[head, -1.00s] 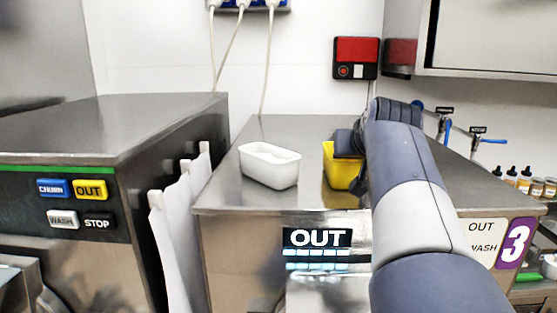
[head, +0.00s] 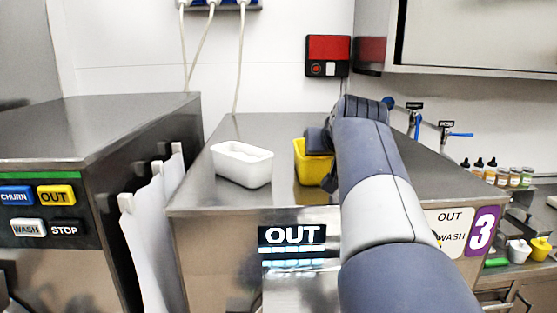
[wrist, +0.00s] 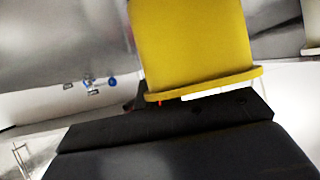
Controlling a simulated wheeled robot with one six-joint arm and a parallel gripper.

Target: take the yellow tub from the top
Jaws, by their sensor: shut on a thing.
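The yellow tub (head: 312,168) is on or just above the steel top of the machine marked 3 (head: 222,193); I cannot tell whether it touches. My gripper (head: 318,143) is shut on the tub at its near upper side, and my arm hides the tub's right part. In the wrist view the tub (wrist: 192,45) fills the upper middle, with its rim against the dark gripper (wrist: 190,105). The fingertips are mostly hidden.
A white tub (head: 242,165) stands left of the yellow tub on the same top. Another machine (head: 90,130) stands at the left, with white cloths (head: 155,205) hanging between. Small bottles (head: 502,175) and tubs (head: 540,248) are at the right. A cabinet (head: 475,40) hangs upper right.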

